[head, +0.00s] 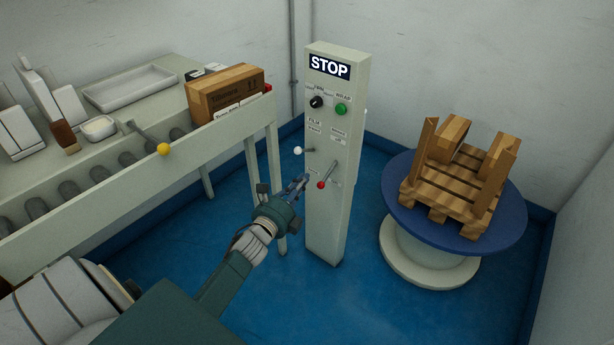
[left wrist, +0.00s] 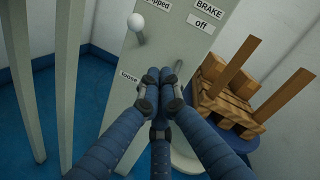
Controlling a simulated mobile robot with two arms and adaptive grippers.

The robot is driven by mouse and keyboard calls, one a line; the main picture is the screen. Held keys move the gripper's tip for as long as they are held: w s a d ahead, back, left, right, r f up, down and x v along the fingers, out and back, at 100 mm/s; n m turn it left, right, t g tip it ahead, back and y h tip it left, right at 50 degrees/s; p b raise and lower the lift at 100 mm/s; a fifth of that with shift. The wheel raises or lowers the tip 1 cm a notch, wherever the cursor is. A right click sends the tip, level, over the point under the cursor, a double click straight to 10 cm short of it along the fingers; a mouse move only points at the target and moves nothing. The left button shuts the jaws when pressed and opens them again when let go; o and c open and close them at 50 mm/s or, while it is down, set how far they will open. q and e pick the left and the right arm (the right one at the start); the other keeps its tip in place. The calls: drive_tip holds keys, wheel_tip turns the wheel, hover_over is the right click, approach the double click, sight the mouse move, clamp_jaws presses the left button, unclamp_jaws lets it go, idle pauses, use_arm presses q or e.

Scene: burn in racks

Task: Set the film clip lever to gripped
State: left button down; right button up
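The pale control post (head: 334,220) stands upright, with a white-knobbed lever (head: 298,151) on its film panel. In the left wrist view the white knob (left wrist: 135,22) is close to the upper label (left wrist: 156,4), which is partly cut off and ends in "ipped". The "loose" label (left wrist: 129,77) is well below it. My left gripper (head: 303,181) is in front of the post, below the white knob and apart from it. Its fingers (left wrist: 160,82) are drawn together, with nothing visible between them. My right gripper is not in view.
A red-knobbed lever (head: 321,185) is close to my left fingertips, under the brake label. A conveyor table (head: 130,160) with a cardboard box (head: 224,93) and a yellow-knobbed lever (head: 163,149) is left. A blue turntable (head: 400,213) with a wooden pallet (head: 447,196) stands right.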

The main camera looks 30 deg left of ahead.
use_arm(q)
drive_tip(key=s+r+p, duration=0.1)
drive_tip(key=s, duration=0.5)
drive_tip(key=shift+d+r, duration=0.3)
drive_tip(key=shift+d, duration=0.1)
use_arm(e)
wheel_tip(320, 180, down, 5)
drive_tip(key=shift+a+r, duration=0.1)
use_arm(q)
drive_tip(key=shift+s+f, duration=0.1)
drive_tip(key=shift+s, duration=0.05)
